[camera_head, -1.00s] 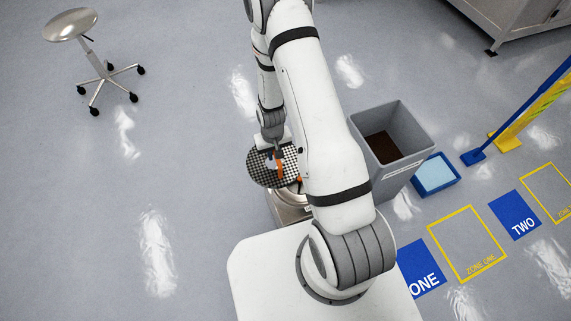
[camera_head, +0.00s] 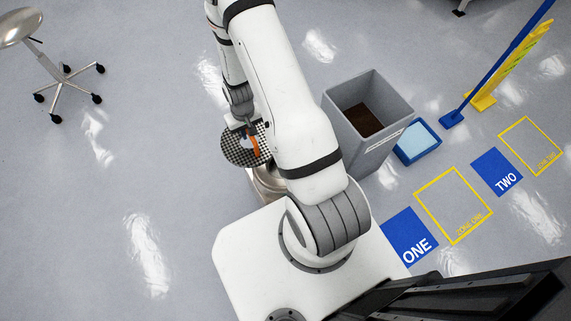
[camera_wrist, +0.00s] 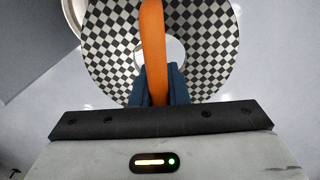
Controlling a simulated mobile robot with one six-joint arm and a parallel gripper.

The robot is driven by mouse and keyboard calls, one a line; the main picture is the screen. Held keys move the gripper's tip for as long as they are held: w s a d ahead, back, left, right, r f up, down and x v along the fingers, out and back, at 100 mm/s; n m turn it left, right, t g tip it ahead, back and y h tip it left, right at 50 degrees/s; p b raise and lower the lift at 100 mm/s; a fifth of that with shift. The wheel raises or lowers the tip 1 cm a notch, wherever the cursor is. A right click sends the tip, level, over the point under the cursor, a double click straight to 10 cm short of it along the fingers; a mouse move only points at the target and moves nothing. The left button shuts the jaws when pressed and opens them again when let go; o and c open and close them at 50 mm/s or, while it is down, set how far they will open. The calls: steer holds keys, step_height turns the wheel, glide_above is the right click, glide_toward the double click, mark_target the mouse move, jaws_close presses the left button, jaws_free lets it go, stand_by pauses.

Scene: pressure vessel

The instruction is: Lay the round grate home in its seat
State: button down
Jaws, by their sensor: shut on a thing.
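The round grate (camera_head: 236,153) is a black-and-white checkered disc with a centre hole and an orange handle (camera_head: 254,144). It also fills the top of the wrist view (camera_wrist: 104,45), with the orange handle (camera_wrist: 152,40) across it. My gripper (camera_wrist: 161,85) is shut on the orange handle, its blue fingers on either side. In the head view my gripper (camera_head: 251,130) holds the grate over a metal vessel (camera_head: 268,184). The vessel is mostly hidden by the grate and my arm, so I cannot tell whether they touch. A pale rim (camera_wrist: 73,14) shows behind the grate in the wrist view.
A grey bin (camera_head: 352,140) with dark brown contents stands right of my arm, with a blue tray (camera_head: 417,141) beside it. Blue and yellow posts (camera_head: 492,70) stand farther right. A stool (camera_head: 56,72) stands at upper left.

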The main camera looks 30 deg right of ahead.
steer(key=s+d+f+b, duration=0.6)
steer(key=d+b, duration=0.4)
steer(key=b, duration=0.4)
steer(key=f+b, duration=0.1)
steer(key=f, duration=0.2)
steer(key=f+b, duration=0.1)
steer(key=f, duration=0.3)
steer(key=w+f, duration=0.1)
steer(key=f, duration=0.3)
steer(key=shift+w+f+b, duration=0.1)
steer(key=shift+f+b, duration=0.05)
steer(key=shift+b, duration=0.25)
steer(key=c, duration=1.6)
jaws_free()
steer(key=shift+a, duration=0.1)
steer(key=shift+c, duration=0.2)
steer(key=shift+o, duration=1.2)
